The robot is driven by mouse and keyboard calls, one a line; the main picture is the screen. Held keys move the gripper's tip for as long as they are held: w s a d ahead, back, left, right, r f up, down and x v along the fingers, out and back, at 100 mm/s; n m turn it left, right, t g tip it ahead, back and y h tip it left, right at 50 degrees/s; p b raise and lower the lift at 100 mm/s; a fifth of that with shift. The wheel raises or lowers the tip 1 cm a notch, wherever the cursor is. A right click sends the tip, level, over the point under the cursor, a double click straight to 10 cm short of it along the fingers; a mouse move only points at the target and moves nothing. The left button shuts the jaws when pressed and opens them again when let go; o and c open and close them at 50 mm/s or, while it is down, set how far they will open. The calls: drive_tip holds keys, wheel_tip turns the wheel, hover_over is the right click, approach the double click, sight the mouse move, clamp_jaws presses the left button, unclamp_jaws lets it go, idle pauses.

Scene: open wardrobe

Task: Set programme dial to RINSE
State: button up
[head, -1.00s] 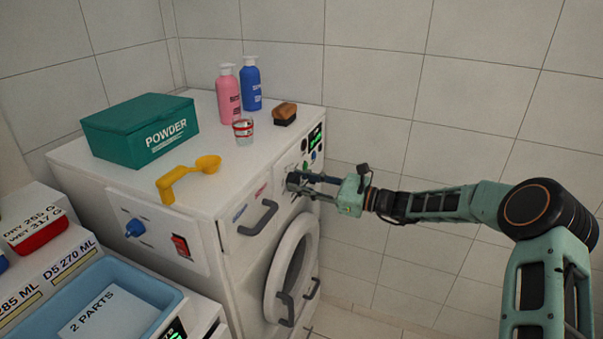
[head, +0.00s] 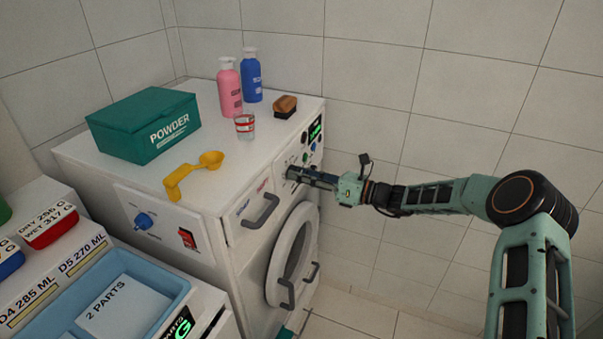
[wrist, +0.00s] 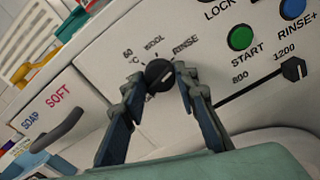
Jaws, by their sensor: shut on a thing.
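The black programme dial (wrist: 159,73) is on the washing machine's white front panel in the wrist view. Labels 60 °C, WOOL and RINSE (wrist: 185,45) are printed around it, with RINSE at its upper right. A pale mark shows on the dial's face; I cannot tell exactly which label it points to. My gripper (wrist: 162,78) is shut on the dial, one finger on each side. In the head view my gripper (head: 291,174) reaches the panel from the right and hides the dial.
A green START button (wrist: 240,38), a blue RINSE+ button (wrist: 291,8) and a black knob (wrist: 294,69) lie right of the dial. A drawer handle (head: 260,212) and the round door (head: 291,254) are nearby. Powder box (head: 145,125), scoop and bottles stand on top.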

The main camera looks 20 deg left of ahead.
idle(0.3)
drive_tip(key=o, duration=1.2)
drive_tip(key=shift+c, duration=0.2)
drive_tip(key=s+d, duration=0.1)
drive_tip(key=d, duration=1.1)
